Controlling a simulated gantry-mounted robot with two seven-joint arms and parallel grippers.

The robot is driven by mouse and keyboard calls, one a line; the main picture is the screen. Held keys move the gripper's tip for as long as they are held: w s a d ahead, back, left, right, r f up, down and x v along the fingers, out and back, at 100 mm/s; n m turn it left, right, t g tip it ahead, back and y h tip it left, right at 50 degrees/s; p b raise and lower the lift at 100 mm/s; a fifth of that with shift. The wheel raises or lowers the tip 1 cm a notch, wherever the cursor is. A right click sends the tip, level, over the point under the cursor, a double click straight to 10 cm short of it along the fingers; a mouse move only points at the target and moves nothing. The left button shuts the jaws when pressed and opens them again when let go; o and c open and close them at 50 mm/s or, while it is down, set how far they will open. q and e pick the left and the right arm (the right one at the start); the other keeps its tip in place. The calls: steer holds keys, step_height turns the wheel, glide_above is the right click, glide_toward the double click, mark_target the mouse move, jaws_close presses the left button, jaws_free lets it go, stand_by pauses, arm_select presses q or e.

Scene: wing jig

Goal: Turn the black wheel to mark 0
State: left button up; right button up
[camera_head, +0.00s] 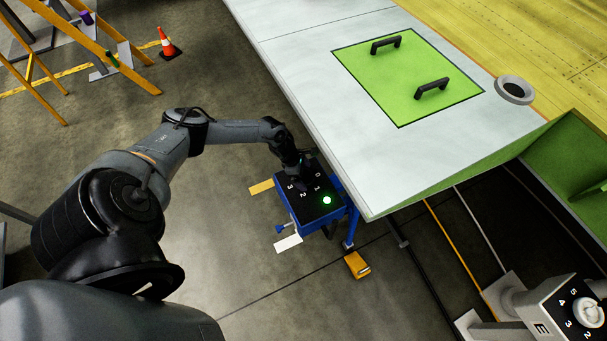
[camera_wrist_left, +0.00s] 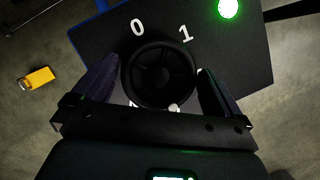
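The black wheel (camera_wrist_left: 160,72) sits on a dark panel (camera_wrist_left: 255,65) on top of a blue stand. In the left wrist view the marks 0 and 1 show above the wheel; white bits below it are partly covered. My left gripper (camera_wrist_left: 160,70) has a finger on either side of the wheel, close to its rim. I cannot tell whether the fingers press on it. A green light (camera_head: 327,200) glows on the panel. My right gripper is out of view.
The white wing surface (camera_head: 330,105) with a green hatch (camera_head: 408,78) lies close to the panel's right. A yellow object (camera_head: 357,265) is on the floor. Another numbered dial (camera_head: 587,312) stands at bottom right. An orange cone (camera_head: 168,45) is far left.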

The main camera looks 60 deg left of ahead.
arm_select(q)
steer(key=c, duration=0.7)
steer(key=shift+c, duration=0.2)
